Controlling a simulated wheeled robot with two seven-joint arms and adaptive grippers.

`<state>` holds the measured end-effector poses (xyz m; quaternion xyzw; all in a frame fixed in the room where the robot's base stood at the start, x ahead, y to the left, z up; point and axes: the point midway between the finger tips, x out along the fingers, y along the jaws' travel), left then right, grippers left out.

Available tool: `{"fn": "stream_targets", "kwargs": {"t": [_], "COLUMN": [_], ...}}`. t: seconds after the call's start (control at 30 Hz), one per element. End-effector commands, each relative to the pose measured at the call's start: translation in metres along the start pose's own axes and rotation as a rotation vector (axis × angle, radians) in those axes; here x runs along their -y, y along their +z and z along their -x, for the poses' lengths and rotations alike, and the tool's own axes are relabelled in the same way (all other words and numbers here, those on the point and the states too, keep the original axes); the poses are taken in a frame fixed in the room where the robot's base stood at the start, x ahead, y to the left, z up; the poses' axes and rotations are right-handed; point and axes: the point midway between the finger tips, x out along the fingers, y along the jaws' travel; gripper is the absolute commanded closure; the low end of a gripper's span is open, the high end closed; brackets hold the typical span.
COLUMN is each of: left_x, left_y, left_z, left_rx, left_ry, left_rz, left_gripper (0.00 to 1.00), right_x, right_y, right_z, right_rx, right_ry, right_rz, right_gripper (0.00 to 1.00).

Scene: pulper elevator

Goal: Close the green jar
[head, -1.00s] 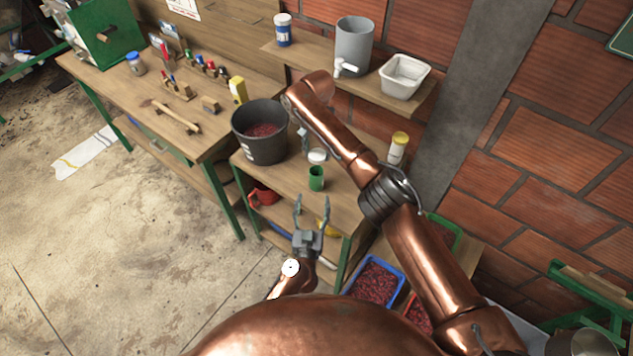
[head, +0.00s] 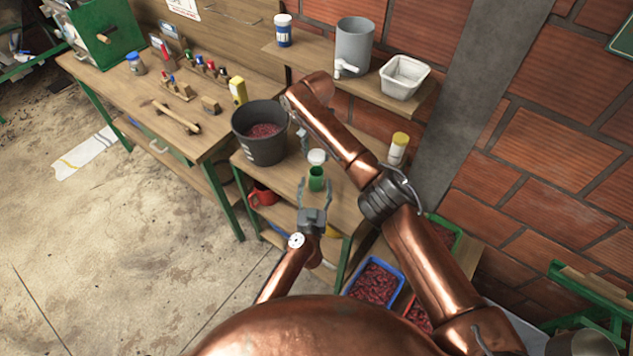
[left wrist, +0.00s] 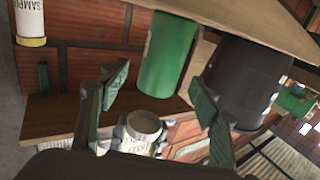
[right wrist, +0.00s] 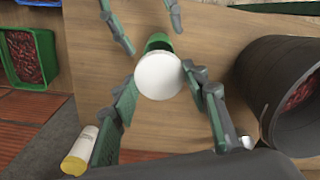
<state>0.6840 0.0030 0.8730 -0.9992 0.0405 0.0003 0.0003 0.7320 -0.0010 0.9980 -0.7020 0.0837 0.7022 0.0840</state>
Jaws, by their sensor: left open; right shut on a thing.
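The green jar (head: 317,179) stands upright on the wooden table. In the left wrist view the jar (left wrist: 168,52) shows large, in a tilted picture. My left gripper (head: 316,187) is open, its fingers on either side of the jar in the head view; I cannot tell if they touch it. My right gripper (right wrist: 165,98) is shut on the round white lid (right wrist: 160,75). The lid (head: 317,157) shows just above the jar in the head view and partly covers the jar (right wrist: 158,42) in the right wrist view. It looks apart from the jar's rim.
A dark bucket of red cherries (head: 262,145) stands left of the jar. A yellow-capped sample bottle (head: 398,148) stands to the right. An upper shelf (head: 405,100) holds a grey tank (head: 355,45) and a white tub (head: 404,77). A red jug (head: 262,197) sits below.

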Motion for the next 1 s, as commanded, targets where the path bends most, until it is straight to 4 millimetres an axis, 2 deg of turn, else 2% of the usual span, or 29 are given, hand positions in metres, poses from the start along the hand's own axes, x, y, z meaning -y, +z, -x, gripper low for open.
{"fn": "stream_targets", "kwargs": {"t": [0.1, 0.3, 0.7, 1.0], "left_x": [-0.001, 0.0, 0.0, 0.0], "left_y": [-0.001, 0.0, 0.0, 0.0], "left_z": [-0.02, -0.039, -0.044, -0.044], "left_rx": [0.0, 0.0, 0.0, 0.0], "left_ry": [0.001, 0.0, 0.0, 0.0], "left_rz": [0.0, 0.0, 0.001, 0.001], "left_gripper": [0.42, 0.42, 0.42, 0.63], "right_x": [0.0, 0.0, 0.0, 0.0], "right_y": [0.0, 0.0, 0.0, 0.0], "right_z": [0.0, 0.0, 0.0, 0.0], "right_rx": [0.0, 0.0, 0.0, 0.0], "right_ry": [0.0, 0.0, 0.0, 0.0], "right_rz": [0.0, 0.0, 0.0, 0.0], "right_gripper": [0.65, 0.65, 0.65, 0.65]}}
